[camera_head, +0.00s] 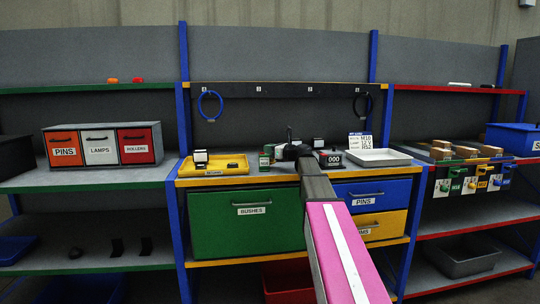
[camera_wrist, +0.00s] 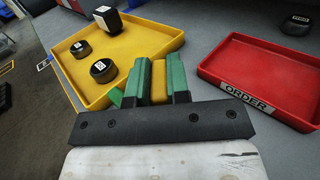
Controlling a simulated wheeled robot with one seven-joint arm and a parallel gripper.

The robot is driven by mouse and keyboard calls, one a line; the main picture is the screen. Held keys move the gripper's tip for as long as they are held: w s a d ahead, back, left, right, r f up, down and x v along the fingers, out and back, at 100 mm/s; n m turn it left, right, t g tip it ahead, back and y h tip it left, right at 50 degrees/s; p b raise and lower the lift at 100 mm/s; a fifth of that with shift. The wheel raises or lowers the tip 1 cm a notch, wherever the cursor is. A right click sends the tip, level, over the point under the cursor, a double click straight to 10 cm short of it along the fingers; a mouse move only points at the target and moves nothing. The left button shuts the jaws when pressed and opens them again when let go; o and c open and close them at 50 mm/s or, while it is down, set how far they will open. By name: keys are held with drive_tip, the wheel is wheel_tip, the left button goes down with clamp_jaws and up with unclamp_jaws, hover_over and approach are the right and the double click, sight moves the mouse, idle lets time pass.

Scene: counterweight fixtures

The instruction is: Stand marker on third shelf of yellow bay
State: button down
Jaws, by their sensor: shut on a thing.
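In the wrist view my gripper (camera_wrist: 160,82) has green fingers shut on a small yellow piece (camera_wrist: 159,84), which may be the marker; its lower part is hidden. In the head view my gripper (camera_head: 291,147) is over the worktop of the middle bay, and the held piece cannot be made out. This middle bay has yellow shelf edges (camera_head: 196,182) and blue uprights, with a worktop, drawers below and a lower shelf.
A yellow tray (camera_wrist: 86,98) holds two black round pieces and a black-and-white block. A red ORDER tray (camera_wrist: 225,72) is to its right. A white tray (camera_head: 402,158) is on the worktop's right. A green BUSHES drawer (camera_head: 222,225) is below. Rings hang on the back panel.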

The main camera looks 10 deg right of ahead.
drive_tip(key=shift+f, duration=1.15)
drive_tip(key=c, duration=1.4)
unclamp_jaws()
drive_tip(key=v, duration=1.2)
drive_tip(key=shift+r, duration=0.1)
drive_tip(key=shift+s, duration=0.1)
